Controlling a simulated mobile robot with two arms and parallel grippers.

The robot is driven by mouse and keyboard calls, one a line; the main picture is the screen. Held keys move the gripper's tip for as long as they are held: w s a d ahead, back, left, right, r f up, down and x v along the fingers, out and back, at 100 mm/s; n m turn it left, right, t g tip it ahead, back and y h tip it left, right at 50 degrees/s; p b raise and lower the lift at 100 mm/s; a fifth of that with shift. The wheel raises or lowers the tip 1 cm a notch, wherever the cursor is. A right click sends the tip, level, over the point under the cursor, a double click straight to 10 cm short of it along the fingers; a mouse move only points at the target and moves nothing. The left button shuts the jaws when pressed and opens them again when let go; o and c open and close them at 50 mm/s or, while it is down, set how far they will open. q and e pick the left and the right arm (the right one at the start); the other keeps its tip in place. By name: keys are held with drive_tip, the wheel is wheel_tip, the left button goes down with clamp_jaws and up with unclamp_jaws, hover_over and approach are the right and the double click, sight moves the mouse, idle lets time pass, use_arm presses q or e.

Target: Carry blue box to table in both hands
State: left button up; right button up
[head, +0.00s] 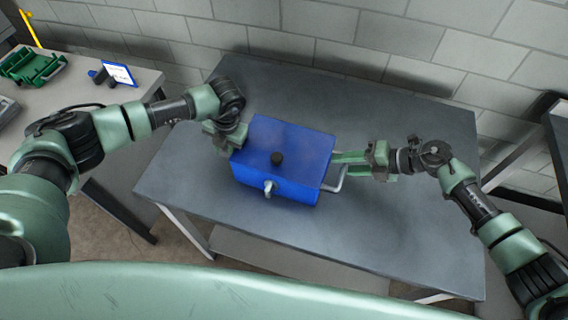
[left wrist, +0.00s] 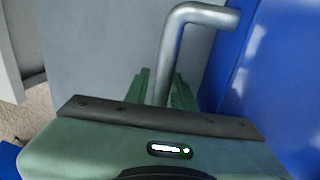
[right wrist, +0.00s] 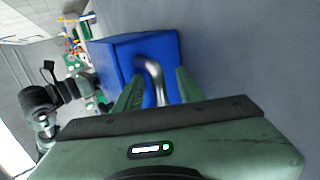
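The blue box (head: 290,140) is over the grey table (head: 410,200) in the head view and appears to rest on it. It has a dark knob on top and metal handles at its sides. My left gripper (head: 232,143) is at the box's left side. In the left wrist view its fingers (left wrist: 163,92) are close around a metal handle (left wrist: 200,14). My right gripper (head: 345,164) is at the right side. In the right wrist view its fingers (right wrist: 158,90) are spread, with the other handle (right wrist: 152,68) between them and the box (right wrist: 118,55) beyond.
Another table (head: 130,90) stands at the left with a green tray (head: 32,66) and small items on it. A block wall (head: 330,45) runs behind the grey table. A dark-topped bench (head: 555,130) is at the right edge. The grey tabletop around the box looks clear.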

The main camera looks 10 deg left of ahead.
use_arm(q)
clamp_jaws()
use_arm(e)
clamp_jaws()
idle(0.8)
use_arm(q)
drive_tip(key=shift+w+r, duration=0.2)
drive_tip(key=shift+r, duration=0.05)
use_arm(e)
drive_tip(key=shift+w+r, duration=0.15)
drive_tip(key=shift+r, duration=0.1)
